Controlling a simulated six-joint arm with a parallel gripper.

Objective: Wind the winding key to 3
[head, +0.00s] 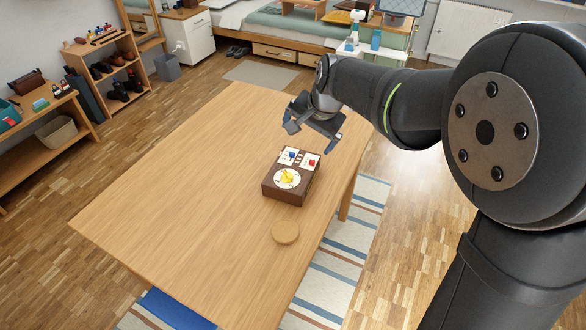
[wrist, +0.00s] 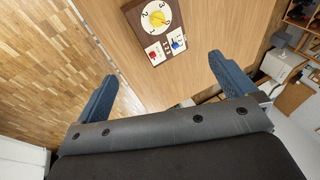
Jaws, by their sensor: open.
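The winding key (head: 287,175) is yellow and stands at the centre of a round white dial (head: 279,183) with numerals on it. The dial is on top of a brown box (head: 283,195) on the wooden table. In the wrist view the key (wrist: 157,19) and dial show near the top; I cannot tell for certain which numeral the key points to. My gripper (head: 312,136) is open and empty, above the table beyond the box and apart from it. In the wrist view its two blue fingers (wrist: 162,68) are wide apart.
The box also carries a blue switch (head: 291,155) and a red switch (head: 311,162) on white plates. A round cork mat (head: 285,233) lies near the table's right edge. The table's left side (head: 170,190) is clear.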

